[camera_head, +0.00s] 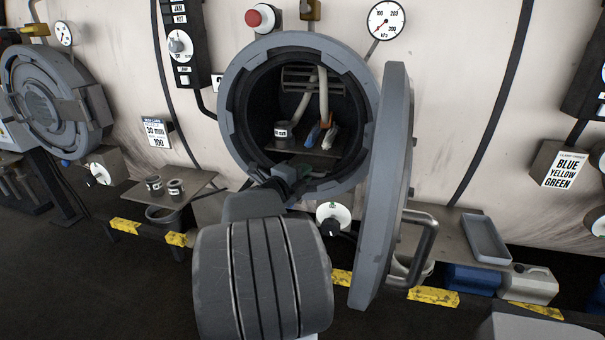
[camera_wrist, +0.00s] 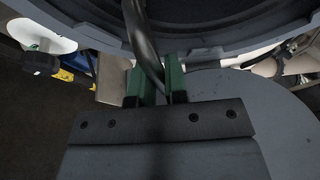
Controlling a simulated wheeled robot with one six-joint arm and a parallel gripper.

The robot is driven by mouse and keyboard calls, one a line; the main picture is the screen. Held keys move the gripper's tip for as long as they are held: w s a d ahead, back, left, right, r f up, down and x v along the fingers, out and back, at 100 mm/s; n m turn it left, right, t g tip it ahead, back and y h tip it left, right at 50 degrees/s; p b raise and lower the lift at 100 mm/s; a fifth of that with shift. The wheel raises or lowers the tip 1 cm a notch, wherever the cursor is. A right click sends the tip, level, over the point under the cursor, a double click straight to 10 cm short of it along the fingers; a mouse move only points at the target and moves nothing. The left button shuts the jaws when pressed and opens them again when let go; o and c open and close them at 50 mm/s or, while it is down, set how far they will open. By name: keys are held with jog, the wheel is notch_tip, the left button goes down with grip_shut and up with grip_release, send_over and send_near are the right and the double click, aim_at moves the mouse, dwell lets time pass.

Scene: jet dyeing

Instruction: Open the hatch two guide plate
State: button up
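Hatch two is a round grey opening (camera_head: 232,110) in the middle of the head view, and its thick door (camera_head: 385,190) stands swung open to the right. Inside, a slatted plate (camera_head: 312,80) shows at the top back; I cannot tell for sure that it is the guide plate. My gripper (camera_head: 292,172) is at the lower front of the opening, partly hidden by my arm. In the wrist view its green fingers (camera_wrist: 157,85) stand close together, with a dark curved bar (camera_wrist: 142,35) running between them. Whether they grip the bar is unclear.
Inside the hatch are pale hoses (camera_head: 323,95), a small labelled cup (camera_head: 283,131) and blue and orange pieces (camera_head: 316,134). The door handle (camera_head: 427,245) sticks out right. A white knob (camera_head: 333,214) is below the opening. A shelf with cups (camera_head: 165,187) stands left.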

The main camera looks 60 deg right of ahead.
jog(key=o, duration=0.4)
jog(key=shift+a, duration=0.1)
jog(key=a, duration=0.4)
jog(key=w+a, duration=0.1)
jog(key=a, duration=0.4)
jog(key=w+a, duration=0.1)
jog(key=a, duration=0.3)
jog(key=shift+w+a+b, duration=0.15)
jog(key=shift+a+b, duration=0.1)
jog(key=shift+b, duration=0.05)
